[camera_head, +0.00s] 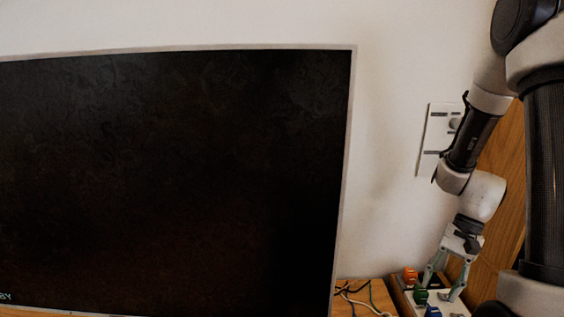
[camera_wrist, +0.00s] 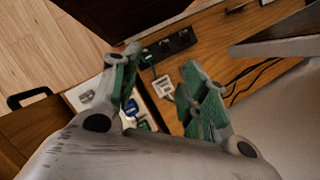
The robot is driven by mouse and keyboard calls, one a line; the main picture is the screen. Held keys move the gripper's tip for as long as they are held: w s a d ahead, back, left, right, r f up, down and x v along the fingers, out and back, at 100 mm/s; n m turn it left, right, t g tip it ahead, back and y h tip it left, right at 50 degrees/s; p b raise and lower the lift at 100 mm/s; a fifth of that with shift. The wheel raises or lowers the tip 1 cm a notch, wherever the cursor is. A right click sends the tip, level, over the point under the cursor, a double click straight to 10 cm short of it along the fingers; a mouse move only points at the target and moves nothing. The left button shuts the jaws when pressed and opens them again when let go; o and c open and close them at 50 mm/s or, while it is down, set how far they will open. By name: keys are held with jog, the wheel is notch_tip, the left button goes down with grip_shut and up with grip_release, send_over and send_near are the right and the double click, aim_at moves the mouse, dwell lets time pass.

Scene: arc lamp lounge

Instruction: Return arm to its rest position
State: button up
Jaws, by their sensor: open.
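My gripper (camera_head: 445,287) points down at the lower right of the head view, above a wooden surface with small coloured pieces. Its two fingers are spread apart with nothing between them. In the wrist view my gripper (camera_wrist: 157,82) also shows open, its green-grey fingers apart over the wooden top. My arm comes down along the right side of the head view and bends toward the wall. Part of the gripper's surroundings is hidden behind my arm.
A large dark screen (camera_head: 180,180) fills the left and middle. A white wall panel (camera_head: 437,135) is behind my arm. Loose cables (camera_head: 362,298) lie on the wooden top.

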jog(key=s+a+r+n+t+h, duration=0.1)
jog(key=s+r+n+t+h, duration=0.1)
jog(key=r, duration=1)
jog(key=s+a+r+n+t+h, duration=0.1)
jog(key=s+r+n+t, duration=0.4)
jog(key=r, duration=0.7)
jog(key=shift+s+r+n+h, duration=0.2)
jog(key=shift+s+n+h, duration=0.35)
jog(key=shift+s, duration=0.45)
